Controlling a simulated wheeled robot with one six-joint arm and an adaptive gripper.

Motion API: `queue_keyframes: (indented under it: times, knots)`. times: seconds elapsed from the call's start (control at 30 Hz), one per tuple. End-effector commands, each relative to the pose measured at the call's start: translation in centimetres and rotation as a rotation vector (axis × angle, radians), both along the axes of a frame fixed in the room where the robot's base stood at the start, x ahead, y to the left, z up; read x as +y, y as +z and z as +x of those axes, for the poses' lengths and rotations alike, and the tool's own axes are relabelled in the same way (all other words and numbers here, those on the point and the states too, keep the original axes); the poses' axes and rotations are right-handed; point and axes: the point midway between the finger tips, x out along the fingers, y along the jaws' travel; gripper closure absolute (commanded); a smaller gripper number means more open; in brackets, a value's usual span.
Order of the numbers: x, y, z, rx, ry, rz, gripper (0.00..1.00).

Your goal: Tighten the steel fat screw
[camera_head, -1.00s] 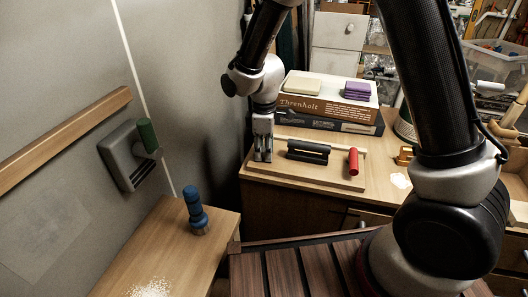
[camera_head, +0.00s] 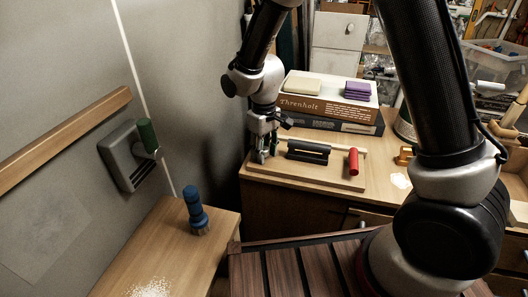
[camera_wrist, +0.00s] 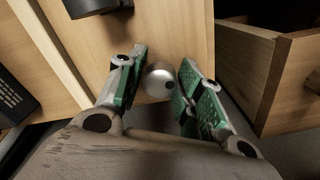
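The steel fat screw shows in the wrist view as a round, shiny silver head (camera_wrist: 160,81) with a dark spot near its middle. My gripper (camera_wrist: 161,75) has its two green-padded fingers on either side of this head, and the pads appear to touch it. In the head view my gripper (camera_head: 265,152) points down at the left end of a wooden board (camera_head: 330,180). The screw cannot be made out there, hidden at the fingers. The screw's shaft is not visible.
A black handle (camera_head: 308,152) and a red-gripped tool (camera_head: 353,161) are on the board, right of my gripper. A Threnholt box (camera_head: 300,104) stands behind. A grey wall is close on the left. A blue-handled brush (camera_head: 195,208) stands on the front wooden surface.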

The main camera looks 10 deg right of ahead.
Motion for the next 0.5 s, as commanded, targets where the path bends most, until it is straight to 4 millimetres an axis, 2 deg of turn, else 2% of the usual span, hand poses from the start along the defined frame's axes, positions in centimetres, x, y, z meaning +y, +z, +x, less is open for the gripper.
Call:
queue_keyframes:
  times: [0.33, 0.5]
  knots:
    - [0.0, 0.1, 0.0, 0.001, 0.001, -0.001, 0.58]
    - [0.0, 1.3, 0.0, -0.001, 0.001, 0.001, 0.58]
